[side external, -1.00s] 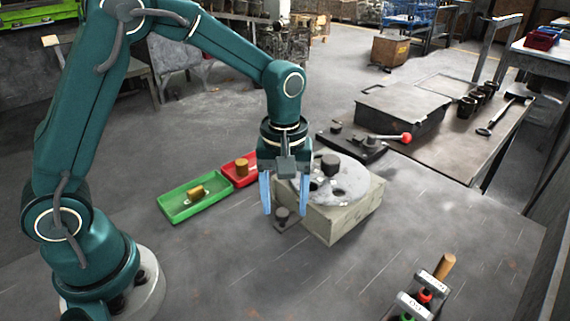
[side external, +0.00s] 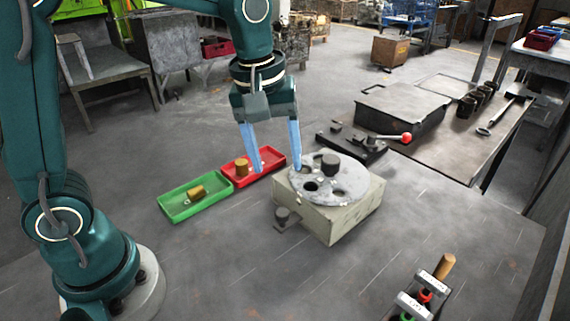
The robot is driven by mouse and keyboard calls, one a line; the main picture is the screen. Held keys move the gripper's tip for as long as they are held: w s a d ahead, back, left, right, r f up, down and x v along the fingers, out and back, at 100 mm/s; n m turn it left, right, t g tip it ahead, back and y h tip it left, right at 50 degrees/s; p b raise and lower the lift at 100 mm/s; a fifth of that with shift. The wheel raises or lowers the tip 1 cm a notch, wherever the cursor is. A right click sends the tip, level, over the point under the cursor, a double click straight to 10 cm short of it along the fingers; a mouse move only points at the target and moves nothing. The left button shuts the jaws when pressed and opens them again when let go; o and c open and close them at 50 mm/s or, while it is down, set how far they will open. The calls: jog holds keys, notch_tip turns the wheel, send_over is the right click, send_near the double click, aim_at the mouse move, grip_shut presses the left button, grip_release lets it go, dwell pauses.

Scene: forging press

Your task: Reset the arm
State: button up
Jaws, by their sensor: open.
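My gripper (side external: 277,168) is open and empty, its two blue fingers pointing down and spread apart. In the picture it is over the red tray and the left edge of the round plate; its exact height is hard to tell. My teal arm reaches in from the left and is bent at the top of the view.
A red tray (side external: 270,168) and a green tray (side external: 180,213) each hold a brass-coloured piece. A round grey plate with holes (side external: 345,190) sits on a pale block (side external: 335,222). A red-knobbed lever (side external: 406,138) and a dark box (side external: 400,115) stand behind.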

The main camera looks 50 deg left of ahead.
jog(key=s+a+m+t, duration=0.2)
jog(key=s+m+t, duration=0.1)
jog(key=s+m, duration=0.6)
jog(key=s+r, duration=0.1)
jog(key=s, duration=0.2)
jog(key=shift+t, duration=0.4)
jog(key=shift+s, duration=0.1)
